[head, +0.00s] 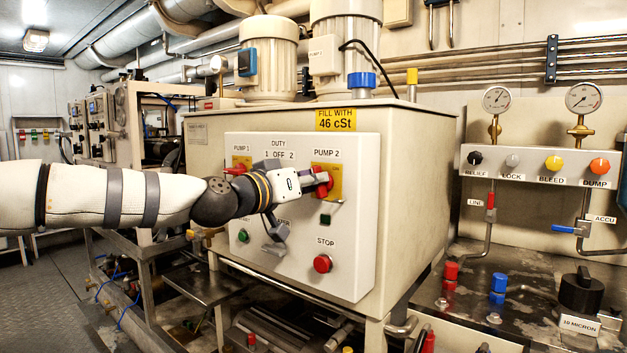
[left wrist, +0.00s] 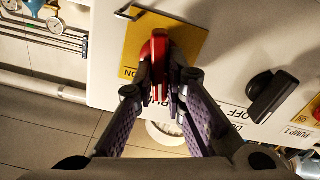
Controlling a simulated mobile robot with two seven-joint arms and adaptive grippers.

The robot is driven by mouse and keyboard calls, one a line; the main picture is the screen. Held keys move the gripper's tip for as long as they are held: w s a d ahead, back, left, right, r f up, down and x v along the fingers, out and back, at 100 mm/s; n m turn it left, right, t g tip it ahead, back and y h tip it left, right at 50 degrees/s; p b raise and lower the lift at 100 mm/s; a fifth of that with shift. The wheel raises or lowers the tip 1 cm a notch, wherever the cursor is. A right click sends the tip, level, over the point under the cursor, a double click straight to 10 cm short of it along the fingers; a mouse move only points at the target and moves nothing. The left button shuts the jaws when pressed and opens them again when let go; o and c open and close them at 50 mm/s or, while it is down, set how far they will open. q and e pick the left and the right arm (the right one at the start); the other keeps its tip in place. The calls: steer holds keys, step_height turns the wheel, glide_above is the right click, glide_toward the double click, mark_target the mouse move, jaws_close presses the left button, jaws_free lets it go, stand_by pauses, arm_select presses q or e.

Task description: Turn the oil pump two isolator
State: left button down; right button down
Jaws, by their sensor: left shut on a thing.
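The pump two isolator is a red handle (head: 322,186) on a yellow plate (head: 334,178), under the PUMP 2 label on the white control panel (head: 350,240). In the left wrist view the red handle (left wrist: 156,62) stands out from the yellow plate (left wrist: 188,36). My left gripper (head: 316,182) reaches in from the left across the panel and is shut on the handle. In the left wrist view its two fingers (left wrist: 162,86) lie on either side of the handle. The gripper hides part of the handle in the head view. My right gripper is not in view.
The pump 1 isolator (head: 238,168) sits at the panel's left. The dark duty knob (left wrist: 268,95) shows beside my fingers. Below are a green button (head: 243,236) and a red STOP button (head: 322,263). Gauges and coloured knobs (head: 554,163) stand at the right.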

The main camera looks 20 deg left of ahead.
arm_select(q)
steer(key=shift+w+a+f+n+b, duration=0.1)
steer(key=shift+f+n+b, duration=0.05)
steer(key=shift+n, duration=2.2)
steer(key=shift+s+a+f+n+b, duration=0.1)
steer(key=shift+f+n, duration=0.1)
steer(key=shift+n, duration=2.2)
steer(key=shift+w+a+f+n+b, duration=0.1)
steer(key=shift+f+n+b, duration=0.05)
steer(key=shift+n, duration=2.2)
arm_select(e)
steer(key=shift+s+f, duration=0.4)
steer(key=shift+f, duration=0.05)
arm_select(q)
steer(key=shift+n, duration=0.3)
steer(key=c, duration=1.6)
jaws_free()
steer(key=shift+c, duration=0.2)
